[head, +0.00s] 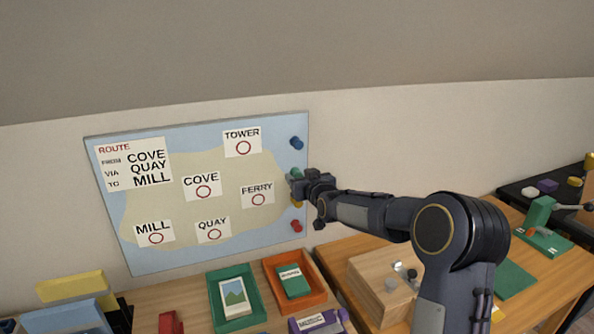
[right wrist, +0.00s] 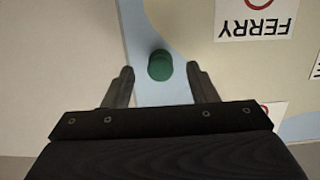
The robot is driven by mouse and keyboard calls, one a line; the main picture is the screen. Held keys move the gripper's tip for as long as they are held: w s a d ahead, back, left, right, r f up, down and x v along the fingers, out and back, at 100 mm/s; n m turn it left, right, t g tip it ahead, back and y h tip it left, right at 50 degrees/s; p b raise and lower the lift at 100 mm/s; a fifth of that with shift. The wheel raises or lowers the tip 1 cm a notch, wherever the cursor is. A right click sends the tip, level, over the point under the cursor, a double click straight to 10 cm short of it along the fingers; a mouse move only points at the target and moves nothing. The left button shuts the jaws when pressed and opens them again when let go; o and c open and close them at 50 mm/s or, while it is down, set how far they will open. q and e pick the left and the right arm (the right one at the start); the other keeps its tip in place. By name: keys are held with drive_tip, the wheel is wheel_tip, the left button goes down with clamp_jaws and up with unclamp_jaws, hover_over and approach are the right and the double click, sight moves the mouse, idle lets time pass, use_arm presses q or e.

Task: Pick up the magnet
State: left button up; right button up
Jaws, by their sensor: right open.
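A map board (head: 140,258) stands against the wall, with several round magnets down its right edge. A green magnet (right wrist: 160,65) sits on the board's blue edge, between and slightly beyond the fingertips of my open right gripper (right wrist: 161,72). The fingers are apart from it on both sides. In the head view the green magnet (head: 296,174) is partly hidden by my right gripper (head: 300,178). A blue magnet (head: 296,143) is above it. A yellow magnet (head: 297,204), partly covered, and a red magnet (head: 296,226) are below. My left gripper is not in view.
Place labels such as FERRY (head: 257,194) and a ROUTE card (head: 133,165) are on the board. Below stand a green tray (head: 237,324) with a picture, an orange tray (head: 296,308) and a wooden box (head: 365,280). The wall above is clear.

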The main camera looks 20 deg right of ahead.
drive_tip(key=shift+w+f, duration=0.15)
drive_tip(key=shift+w, duration=0.85)
drive_tip(key=c, duration=0.9)
drive_tip(key=shift+o, duration=0.2)
drive_tip(key=shift+s, duration=0.1)
drive_tip(key=shift+s+r, duration=0.35)
drive_tip(key=shift+r, duration=0.05)
drive_tip(key=s+r+b, duration=0.2)
drive_tip(key=s+r, duration=0.5)
drive_tip(key=s, duration=0.6)
drive_tip(key=shift+s+a+r+b, duration=0.15)
drive_tip(key=shift+a+b, duration=0.2)
drive_tip(key=shift+a, duration=0.05)
